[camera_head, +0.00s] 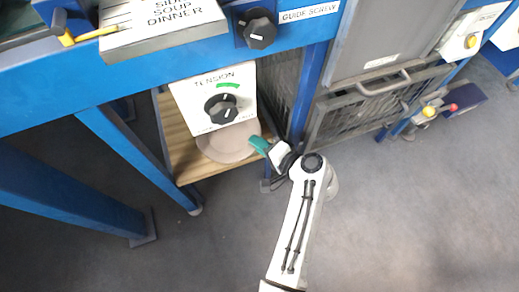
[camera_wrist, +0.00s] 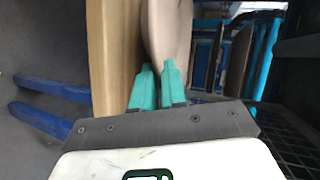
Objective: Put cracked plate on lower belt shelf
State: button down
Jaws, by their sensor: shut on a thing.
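The plate (camera_head: 228,143) is round and pinkish-beige. It lies at the wooden lower shelf (camera_head: 188,160), partly hidden by the tension panel in the head view. My gripper (camera_head: 262,146) reaches in from the right with its green fingers at the plate's right edge. In the wrist view, the two green fingertips (camera_wrist: 158,84) are close together on the rim of the plate (camera_wrist: 168,35). The wooden shelf (camera_wrist: 112,60) runs alongside, just left of the plate. I cannot make out a crack. I cannot tell whether the plate touches the shelf.
A white tension panel (camera_head: 190,100) with a black knob hangs over the shelf. A blue frame leg (camera_head: 305,95) and a mesh guard (camera_head: 275,85) stand close to my gripper. A grey door with a handle (camera_head: 385,85) is to the right. The floor (camera_head: 420,210) in front is clear.

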jog(key=shift+f+b, duration=0.35)
jog(key=shift+f, duration=0.95)
jog(key=shift+f, duration=0.1)
jog(key=c, duration=1.4)
grip_release()
jog(key=shift+c, duration=0.2)
jog(key=p+v, duration=0.5)
jog(key=v, duration=0.7)
